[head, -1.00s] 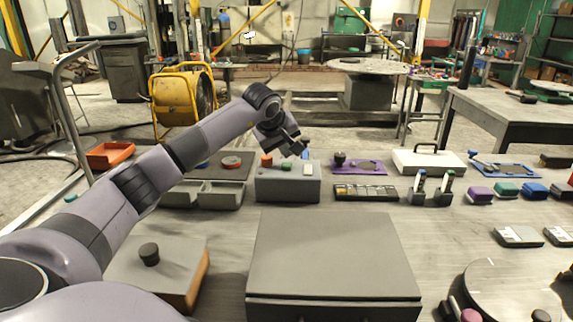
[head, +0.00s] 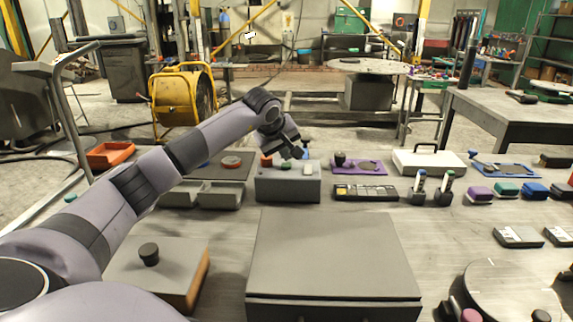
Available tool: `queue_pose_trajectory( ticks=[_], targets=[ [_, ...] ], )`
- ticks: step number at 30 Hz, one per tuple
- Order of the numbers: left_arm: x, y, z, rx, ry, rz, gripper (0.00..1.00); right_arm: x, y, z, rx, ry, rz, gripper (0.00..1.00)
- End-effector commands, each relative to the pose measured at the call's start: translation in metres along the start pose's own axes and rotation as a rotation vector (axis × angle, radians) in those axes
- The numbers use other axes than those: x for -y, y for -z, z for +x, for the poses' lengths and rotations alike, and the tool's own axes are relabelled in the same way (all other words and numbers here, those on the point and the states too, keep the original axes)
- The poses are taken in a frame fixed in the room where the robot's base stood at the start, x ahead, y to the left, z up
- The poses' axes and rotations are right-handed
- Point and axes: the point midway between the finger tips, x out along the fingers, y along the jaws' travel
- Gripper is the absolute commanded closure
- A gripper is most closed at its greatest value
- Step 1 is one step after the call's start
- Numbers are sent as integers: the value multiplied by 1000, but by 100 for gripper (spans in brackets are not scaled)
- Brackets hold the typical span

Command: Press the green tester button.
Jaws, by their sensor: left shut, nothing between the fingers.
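The tester is a grey box (head: 288,190) on the workbench, left of the picture's middle. On its top are an orange-red button (head: 266,161), the green button (head: 287,166) and a pale block or switch (head: 308,169). My left gripper (head: 297,154) is shut and empty. It hangs just above the tester's top, close to the green button, with its tips a little right of and behind it in the picture. I cannot tell whether it touches anything. My right gripper is not in view.
A large grey box (head: 333,258) stands in front of the tester. Grey trays (head: 220,194) lie left of it, and a purple board (head: 372,168) and a black organiser (head: 365,192) lie right. A lidded box with a black knob (head: 149,254) sits under my left arm.

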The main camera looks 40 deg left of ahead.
Motion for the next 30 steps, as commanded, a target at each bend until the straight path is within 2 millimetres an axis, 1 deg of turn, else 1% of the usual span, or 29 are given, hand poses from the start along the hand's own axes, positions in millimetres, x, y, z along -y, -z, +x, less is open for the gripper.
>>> queue_pose_trajectory(
  ticks=[11, 30],
  targets=[
    [0, 0, 0, -1, 0, 0, 100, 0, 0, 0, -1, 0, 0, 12],
    [4, -4, 7, 0, 1, 1, 100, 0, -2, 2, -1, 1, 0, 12]
  ],
)
